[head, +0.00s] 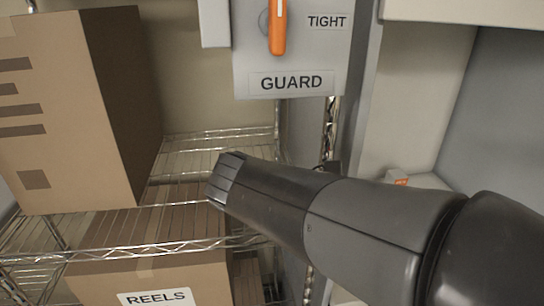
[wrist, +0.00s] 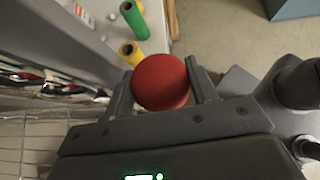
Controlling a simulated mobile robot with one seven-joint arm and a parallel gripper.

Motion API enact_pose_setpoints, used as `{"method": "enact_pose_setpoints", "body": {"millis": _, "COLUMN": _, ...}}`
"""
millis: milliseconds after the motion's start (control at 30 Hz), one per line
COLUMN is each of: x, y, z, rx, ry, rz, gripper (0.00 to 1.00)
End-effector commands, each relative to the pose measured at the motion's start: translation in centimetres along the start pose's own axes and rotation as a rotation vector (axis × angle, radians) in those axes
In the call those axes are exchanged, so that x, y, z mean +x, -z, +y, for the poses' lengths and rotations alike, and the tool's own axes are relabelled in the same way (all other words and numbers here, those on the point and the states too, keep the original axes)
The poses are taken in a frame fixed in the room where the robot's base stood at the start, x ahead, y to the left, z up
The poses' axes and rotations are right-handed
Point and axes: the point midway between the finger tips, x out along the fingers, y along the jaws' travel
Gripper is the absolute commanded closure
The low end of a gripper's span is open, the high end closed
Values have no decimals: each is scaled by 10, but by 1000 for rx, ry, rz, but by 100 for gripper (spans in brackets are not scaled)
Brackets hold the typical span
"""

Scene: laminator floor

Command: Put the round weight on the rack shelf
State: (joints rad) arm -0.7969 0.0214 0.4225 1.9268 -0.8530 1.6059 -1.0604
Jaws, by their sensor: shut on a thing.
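The round weight (wrist: 160,80) is red and sits between the two fingers of my gripper (wrist: 159,67) in the wrist view. The gripper is shut on it, with one finger on each side. The rack shelf (head: 195,160) is a chrome wire shelf in the head view, left of and behind my arm. A piece of wire shelf (wrist: 35,145) also shows at the lower left of the wrist view, apart from the weight. The head view does not show the gripper fingers or the weight.
A large cardboard box (head: 55,110) stands on the shelf's left part. A box labelled REELS (head: 150,275) is below. A grey GUARD panel (head: 290,60) with an orange handle (head: 278,30) is at the top. Green (wrist: 134,18) and yellow (wrist: 132,52) rolls lie beyond the gripper.

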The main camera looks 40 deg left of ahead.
Motion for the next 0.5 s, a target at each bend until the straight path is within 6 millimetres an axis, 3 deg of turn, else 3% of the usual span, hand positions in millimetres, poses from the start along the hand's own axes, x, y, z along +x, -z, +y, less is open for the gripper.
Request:
{"method": "enact_pose_setpoints", "body": {"millis": 167, "x": -41, "y": 28, "z": 15, "rx": -61, "ry": -80, "rz": 1, "gripper": 81}}
{"method": "enact_pose_setpoints", "body": {"millis": 367, "x": -63, "y": 48, "z": 65, "rx": -188, "ry": -248, "rz": 1, "gripper": 81}}
{"method": "enact_pose_setpoints", "body": {"millis": 500, "x": -88, "y": 67, "z": 113, "rx": -326, "ry": -433, "rz": 2, "gripper": 81}}
